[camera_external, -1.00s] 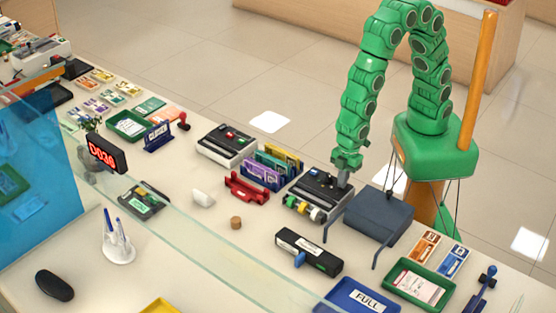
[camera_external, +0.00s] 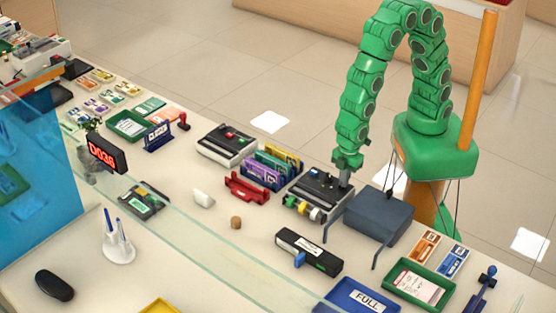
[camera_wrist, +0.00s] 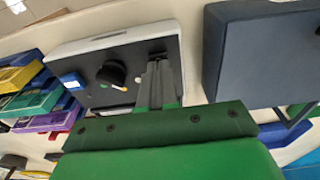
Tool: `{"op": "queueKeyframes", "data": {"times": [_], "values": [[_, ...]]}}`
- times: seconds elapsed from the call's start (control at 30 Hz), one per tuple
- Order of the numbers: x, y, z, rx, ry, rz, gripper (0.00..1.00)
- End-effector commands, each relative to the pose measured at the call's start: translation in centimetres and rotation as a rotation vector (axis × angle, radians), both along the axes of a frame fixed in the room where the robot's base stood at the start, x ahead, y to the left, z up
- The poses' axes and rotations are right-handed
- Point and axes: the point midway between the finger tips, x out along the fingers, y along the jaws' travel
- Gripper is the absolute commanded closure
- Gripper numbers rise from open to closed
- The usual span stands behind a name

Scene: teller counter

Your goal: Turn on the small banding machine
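The small banding machine (camera_external: 312,198) is a grey box with a dark top and rolls on its front side, at the middle of the counter. In the wrist view its dark top (camera_wrist: 90,92) carries a round black knob (camera_wrist: 112,73) with a pale mark and a small orange spot beside it, and a blue label. My gripper (camera_external: 345,178) points down at the right rear of this machine. In the wrist view my gripper (camera_wrist: 158,66) has its grey fingers together, just right of the knob, with nothing seen between them. I cannot tell whether the tips touch the top.
A dark blue-grey box (camera_external: 380,216) stands close on the right of the machine. A rack of coloured folders (camera_external: 272,168) and a red holder (camera_external: 246,188) are on its left. Another grey machine (camera_external: 227,143) stands further left. A black device (camera_external: 308,252) lies in front.

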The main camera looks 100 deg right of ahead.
Motion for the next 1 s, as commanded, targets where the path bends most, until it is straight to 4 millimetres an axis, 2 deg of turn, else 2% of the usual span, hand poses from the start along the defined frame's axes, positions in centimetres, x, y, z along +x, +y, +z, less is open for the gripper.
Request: {"op": "queueKeyframes", "data": {"times": [0.03,0.47,0.67,1.0], "values": [[-0.5,-0.4,-0.4,-0.01,0.013,0.0,1.0],[-0.4,-0.3,0.1,-0.004,0.007,0.0,1.0],[-0.4,-0.3,1.9,-0.001,0.003,0.0,1.0],[-0.6,-0.6,6.6,-0.001,0.003,0.0,1.0]]}}
